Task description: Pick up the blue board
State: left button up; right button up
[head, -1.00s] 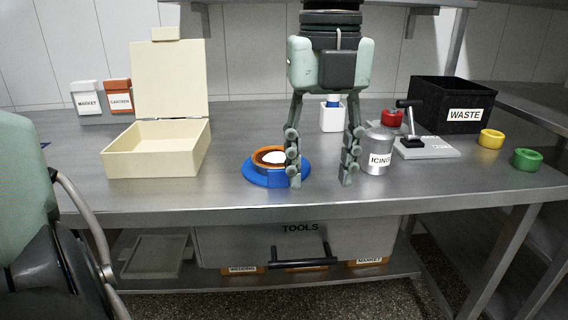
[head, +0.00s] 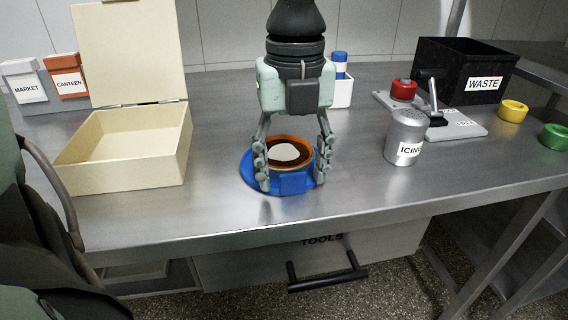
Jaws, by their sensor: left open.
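The round blue board (head: 295,185) lies on the metal table in the middle of the head view, with a raised blue block at its front. On it sits an orange-rimmed round pan (head: 305,143) with a dark filling and a white patch on top. My left gripper (head: 292,181) is open and points down over the board. One finger is on each side of the pan, the fingertips low near the front of the board. I cannot tell whether they touch it. The fingers hide parts of the pan and board. My right gripper is not in view.
An open cream box (head: 120,150) stands to the left. An ICING shaker (head: 405,137) stands to the right, with a press-like tool (head: 455,124) behind it. A black WASTE bin (head: 460,70) is at the back right. The table's front edge is close to the board.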

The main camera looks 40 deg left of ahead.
pick_arm(q)
jog(key=shift+d, duration=0.1)
jog(key=shift+c, duration=0.3)
jog(key=c, duration=1.2)
jog(key=shift+r, duration=0.1)
